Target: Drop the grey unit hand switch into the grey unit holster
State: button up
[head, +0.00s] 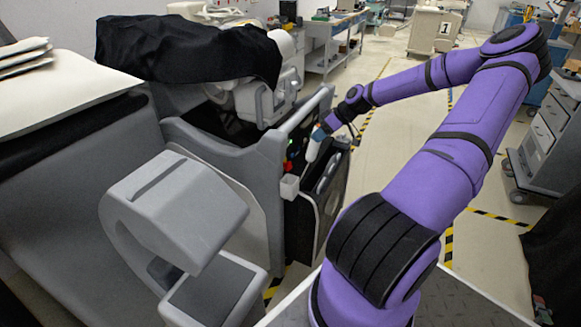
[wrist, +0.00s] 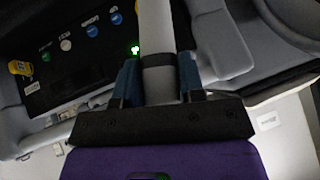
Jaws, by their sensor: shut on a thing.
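The grey unit hand switch (head: 313,149) is a pale grey cylinder. It hangs below my gripper (head: 321,132) at the side of the grey unit in the head view. In the wrist view my gripper (wrist: 158,80) has its blue fingers shut on the hand switch (wrist: 156,35), whose shaft runs up out of the picture. A small light grey box that looks like the holster (head: 289,187) sits on the unit's panel edge, below and left of the hand switch and apart from it. I cannot clearly tell the holster in the wrist view.
The grey unit (head: 222,165) has a dark panel with coloured buttons (wrist: 92,31) and a lit green light (wrist: 135,50). A yellow part (wrist: 20,68) is at the panel's left. A black cover (head: 190,52) drapes the machine behind. Open floor (head: 400,130) lies to the right.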

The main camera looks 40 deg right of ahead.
jog(key=w+a, duration=0.1)
jog(key=a, duration=0.7)
jog(key=f, duration=0.2)
jog(key=a+f, duration=0.1)
jog(key=f, duration=0.1)
jog(key=a+f, duration=0.1)
jog(key=f, duration=0.1)
jog(key=shift+w, duration=0.2)
jog(key=shift+a+r, duration=0.1)
jog(key=shift+r, duration=0.05)
jog(key=shift+w+a+r+n+g+h, duration=0.1)
jog(key=shift+a+r+n+g+h, duration=0.1)
jog(key=shift+a+h, duration=0.55)
jog(key=shift+w+a+r+n+g+h, duration=0.1)
jog(key=shift+a+n+g+h, duration=0.1)
jog(key=shift+a+h, duration=0.5)
jog(key=shift+d+f, duration=0.15)
jog(key=shift+f, duration=1.25)
jog(key=o, duration=1.1)
jog(key=shift+c, duration=0.2)
